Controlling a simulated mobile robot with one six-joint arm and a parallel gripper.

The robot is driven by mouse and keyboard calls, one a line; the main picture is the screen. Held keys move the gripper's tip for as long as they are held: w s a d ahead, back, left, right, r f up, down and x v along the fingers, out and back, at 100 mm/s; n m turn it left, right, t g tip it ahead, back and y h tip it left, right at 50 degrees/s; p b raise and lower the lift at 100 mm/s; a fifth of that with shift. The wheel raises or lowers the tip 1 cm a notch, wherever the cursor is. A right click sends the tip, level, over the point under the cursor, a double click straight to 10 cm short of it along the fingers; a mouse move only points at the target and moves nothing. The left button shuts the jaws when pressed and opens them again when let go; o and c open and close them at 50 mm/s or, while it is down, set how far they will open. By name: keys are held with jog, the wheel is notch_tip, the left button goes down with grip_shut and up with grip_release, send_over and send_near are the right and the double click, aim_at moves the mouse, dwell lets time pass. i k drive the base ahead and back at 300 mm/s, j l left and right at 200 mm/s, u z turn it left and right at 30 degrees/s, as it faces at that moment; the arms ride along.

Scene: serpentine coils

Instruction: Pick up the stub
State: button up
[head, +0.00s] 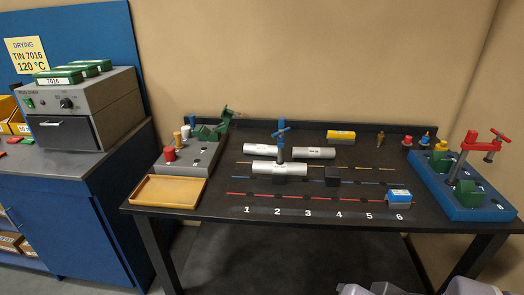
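No piece in the head view is marked as the stub, and I cannot tell which one it is. Silver cylinders lie on the dark workbench: a front one (279,168), a back left one (262,148) and a back right one (314,153). A blue clamp with a T-handle (281,140) stands among them, above the front cylinder. Light grey parts at the bottom right edge (380,288) look like my own arm. My gripper's fingertips do not show.
A tan tray (168,191) and a grey fixture block (188,158) are at the bench's left. A blue fixture with a red clamp (465,190) is at the right. A blue-and-white block (399,197) sits near 6. A black block (332,176) stands mid-bench. The numbered front strip is mostly clear.

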aim_at(258, 149)
jog(key=i+j+u, duration=0.1)
jog(key=i, duration=0.4)
jog(key=i+j+u, duration=0.15)
jog(key=i+j, duration=0.15)
jog(key=i, duration=0.2)
jog(key=i+j+u, duration=0.1)
jog(key=i, duration=0.4)
